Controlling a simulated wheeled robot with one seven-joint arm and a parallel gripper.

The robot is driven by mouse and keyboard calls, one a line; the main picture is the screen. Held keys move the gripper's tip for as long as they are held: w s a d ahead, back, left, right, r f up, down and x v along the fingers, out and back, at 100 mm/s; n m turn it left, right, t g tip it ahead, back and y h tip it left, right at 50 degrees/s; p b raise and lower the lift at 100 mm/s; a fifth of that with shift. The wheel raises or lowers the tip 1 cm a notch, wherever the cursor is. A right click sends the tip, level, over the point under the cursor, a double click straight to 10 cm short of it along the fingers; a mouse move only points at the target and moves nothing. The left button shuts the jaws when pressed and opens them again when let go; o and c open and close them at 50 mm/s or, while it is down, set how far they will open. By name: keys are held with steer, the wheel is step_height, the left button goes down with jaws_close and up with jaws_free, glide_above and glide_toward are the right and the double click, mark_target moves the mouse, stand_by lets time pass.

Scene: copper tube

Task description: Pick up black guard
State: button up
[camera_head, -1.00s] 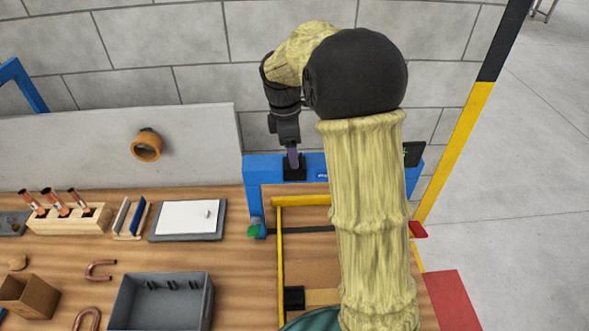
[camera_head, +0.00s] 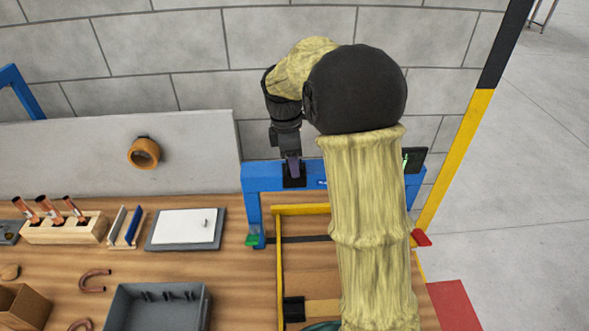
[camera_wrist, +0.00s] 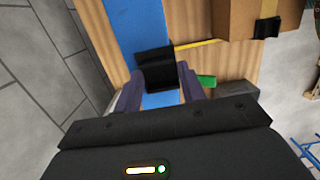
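The black guard (camera_head: 294,181) is a small dark piece on the top bar of a blue frame (camera_head: 262,178) near the wall. In the wrist view the black guard (camera_wrist: 155,68) lies over the blue bar, between my two purple fingertips. My gripper (camera_head: 293,166) points down onto it in the head view. In the wrist view my gripper (camera_wrist: 160,82) is open, one finger on each side of the guard. The fingers are very near its edges; whether they touch is hard to tell.
A yellow bar frame (camera_head: 281,255) stands in front of the blue frame. A grey bin (camera_head: 160,310), a white plate on a grey tray (camera_head: 150,243) and a wooden block (camera_head: 62,229) with copper tubes are on the table at left. The wall (camera_head: 215,100) is close behind.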

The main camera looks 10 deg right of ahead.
steer(key=shift+a, duration=0.2)
steer(key=c, duration=0.3)
steer(key=shift+s, duration=0.1)
steer(key=shift+d, duration=0.15)
steer(key=shift+d+r, duration=0.1)
steer(key=shift+r, duration=0.15)
step_height(320, 180, up, 18)
steer(key=p, duration=1.6)
steer(key=shift+f, duration=0.2)
steer(key=shift+f, duration=0.1)
